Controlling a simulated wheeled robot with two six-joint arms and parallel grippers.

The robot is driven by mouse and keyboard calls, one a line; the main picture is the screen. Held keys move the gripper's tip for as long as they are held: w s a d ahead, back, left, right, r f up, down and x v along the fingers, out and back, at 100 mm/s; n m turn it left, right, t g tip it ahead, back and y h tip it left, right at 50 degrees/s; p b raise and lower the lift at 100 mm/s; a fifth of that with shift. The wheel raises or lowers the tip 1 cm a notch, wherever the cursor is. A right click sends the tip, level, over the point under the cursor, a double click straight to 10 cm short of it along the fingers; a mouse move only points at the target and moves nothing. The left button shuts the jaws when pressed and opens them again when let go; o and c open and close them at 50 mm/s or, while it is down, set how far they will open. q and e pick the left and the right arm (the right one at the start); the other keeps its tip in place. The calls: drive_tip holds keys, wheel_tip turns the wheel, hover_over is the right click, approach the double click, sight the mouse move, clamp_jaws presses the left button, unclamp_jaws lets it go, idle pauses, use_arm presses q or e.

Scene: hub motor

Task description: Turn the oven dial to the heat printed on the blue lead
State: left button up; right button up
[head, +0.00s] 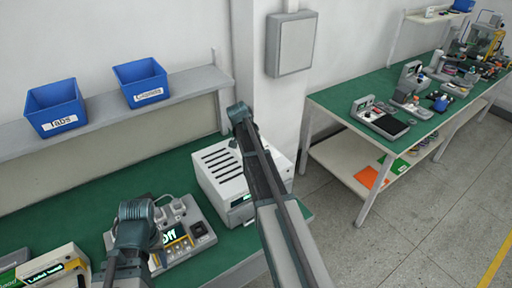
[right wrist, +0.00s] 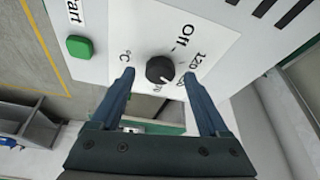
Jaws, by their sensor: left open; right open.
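The oven (head: 225,170) is a white box with dark top slots on the green bench, partly behind my right arm. Its black dial (right wrist: 160,70) shows in the right wrist view on a white panel printed "Off", "120" and "°C"; other marks are partly hidden by a finger. My right gripper (right wrist: 159,76) is open, one finger on each side of the dial with gaps between in the picture. I cannot tell the dial's exact setting. My left gripper (head: 138,212) is by the grey device at lower left; its fingers are hard to make out. I cannot make out a blue lead.
A green start button (right wrist: 79,47) is beside the dial panel. The grey device (head: 200,229) has plugs and a lit display. Two blue bins (head: 55,105) (head: 141,82) stand on the shelf. Another lit unit (head: 55,268) is at lower left. A second green bench (head: 350,92) is at right.

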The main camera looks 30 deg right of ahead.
drive_tip(key=p+v, duration=1.1)
drive_tip(key=v, duration=0.2)
drive_tip(key=shift+p, duration=0.3)
drive_tip(key=shift+s, duration=0.1)
drive_tip(key=s+a+f+n+y+b, duration=0.1)
drive_tip(key=s+a+f+n+b, duration=0.3)
drive_tip(key=s+a, duration=0.4)
drive_tip(key=s+a+f+n+g+y+b, duration=0.1)
drive_tip(key=s+a+f+n+b, duration=0.4)
drive_tip(key=s+a+n, duration=0.3)
drive_tip(key=s+a+f+n+y+b, duration=0.1)
drive_tip(key=s+a+f+n+b, duration=0.3)
drive_tip(key=s+a, duration=0.6)
drive_tip(key=a+f+n, duration=0.2)
drive_tip(key=a, duration=0.3)
drive_tip(key=shift+s+a, duration=0.1)
